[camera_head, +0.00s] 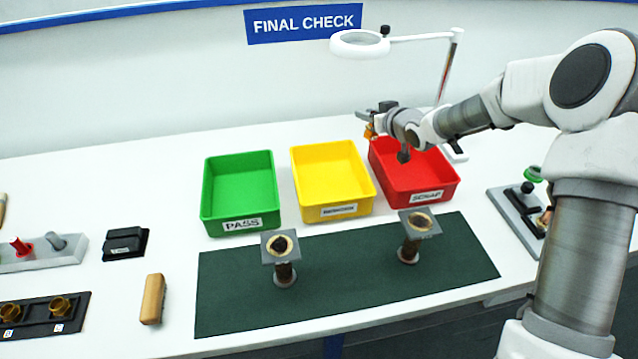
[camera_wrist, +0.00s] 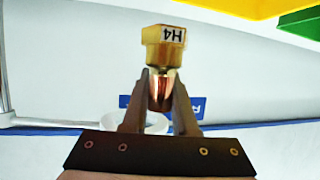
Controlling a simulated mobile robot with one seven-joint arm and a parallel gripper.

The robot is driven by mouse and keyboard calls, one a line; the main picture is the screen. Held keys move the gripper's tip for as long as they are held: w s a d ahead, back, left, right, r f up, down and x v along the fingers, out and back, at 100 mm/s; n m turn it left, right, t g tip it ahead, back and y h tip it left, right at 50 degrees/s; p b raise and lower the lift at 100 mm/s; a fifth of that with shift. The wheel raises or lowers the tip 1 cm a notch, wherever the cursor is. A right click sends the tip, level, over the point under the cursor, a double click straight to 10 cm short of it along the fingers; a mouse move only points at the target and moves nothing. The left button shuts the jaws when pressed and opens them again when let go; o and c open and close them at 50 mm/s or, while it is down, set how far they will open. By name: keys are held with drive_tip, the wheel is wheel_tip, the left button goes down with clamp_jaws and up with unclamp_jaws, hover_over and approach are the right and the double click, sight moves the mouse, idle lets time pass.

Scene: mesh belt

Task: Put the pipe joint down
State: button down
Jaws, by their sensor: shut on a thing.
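The pipe joint (camera_wrist: 164,50) is a brass-coloured piece with a white label reading H4 and a copper-coloured lower part. My gripper (camera_wrist: 160,92) is shut on the copper part, with one finger on each side. In the head view my gripper (camera_head: 372,122) is small, above the back left of the red bin, and a bit of the joint (camera_head: 369,132) shows there. The red bin (camera_head: 425,198) is labelled SCRAP, the green bin (camera_head: 237,222) PASS; the yellow bin (camera_head: 335,211) has a label too small to read. The bins look empty where visible.
Two stands with square tops, a left one (camera_head: 281,262) and a right one (camera_head: 411,246), rise from a dark green mat (camera_head: 345,290). A ring lamp (camera_head: 360,44) stands behind. A black tray (camera_head: 38,319) holds brass fittings. A wooden block (camera_head: 152,299) lies left of the mat.

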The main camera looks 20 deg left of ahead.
drive_tip(key=shift+s+a+f, duration=1.4)
drive_tip(key=shift+f, duration=0.45)
drive_tip(key=shift+s+a+f, duration=1.35)
drive_tip(key=shift+s+f, duration=0.1)
drive_tip(key=shift+f, duration=0.35)
drive_tip(key=shift+s+a+f, duration=1.4)
drive_tip(key=shift+f, duration=0.45)
drive_tip(key=shift+f+b, duration=0.35)
drive_tip(key=shift+b, duration=0.05)
drive_tip(key=shift+f+b, duration=0.3)
drive_tip(key=shift+b, duration=0.15)
drive_tip(key=c, duration=0.7)
unclamp_jaws()
